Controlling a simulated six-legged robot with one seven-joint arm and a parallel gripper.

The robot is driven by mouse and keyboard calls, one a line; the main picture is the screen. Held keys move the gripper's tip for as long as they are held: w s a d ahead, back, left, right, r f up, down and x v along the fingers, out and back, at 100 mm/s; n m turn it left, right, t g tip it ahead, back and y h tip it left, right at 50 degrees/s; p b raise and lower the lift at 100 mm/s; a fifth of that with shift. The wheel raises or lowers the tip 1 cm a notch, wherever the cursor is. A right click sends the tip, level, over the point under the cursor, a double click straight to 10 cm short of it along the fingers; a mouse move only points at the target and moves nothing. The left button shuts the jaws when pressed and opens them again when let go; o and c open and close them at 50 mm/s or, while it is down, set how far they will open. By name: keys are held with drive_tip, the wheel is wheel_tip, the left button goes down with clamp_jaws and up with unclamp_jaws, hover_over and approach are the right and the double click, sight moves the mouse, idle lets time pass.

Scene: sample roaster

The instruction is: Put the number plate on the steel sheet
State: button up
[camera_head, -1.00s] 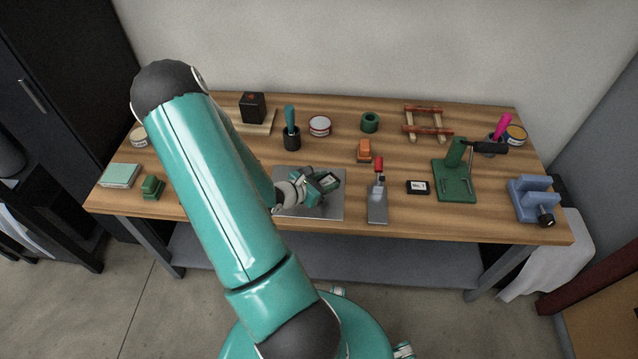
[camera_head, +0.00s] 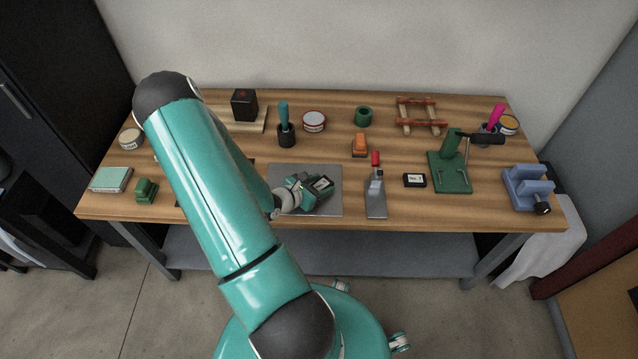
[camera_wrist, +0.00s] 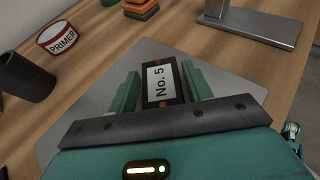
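The steel sheet (camera_head: 331,207) lies flat near the front middle of the bench; it also shows in the wrist view (camera_wrist: 85,118). My gripper (camera_head: 318,188) is over the sheet. In the wrist view my gripper's two green fingers (camera_wrist: 160,88) are closed on both sides of a black number plate (camera_wrist: 160,80) with a white "No. 5" label. The plate also shows at the gripper in the head view (camera_head: 322,183). It is low over the sheet; I cannot tell whether it touches it. My arm hides part of the sheet's left side.
An orange block (camera_head: 361,146), a primer tin (camera_head: 315,121) and a dark cup (camera_head: 286,134) stand behind. A green press (camera_head: 450,170) stands further right.

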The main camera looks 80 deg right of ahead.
drive_tip(key=shift+o, duration=0.9)
drive_tip(key=shift+r, duration=0.15)
drive_tip(key=v, duration=1.2)
drive_tip(key=shift+d+r, duration=0.1)
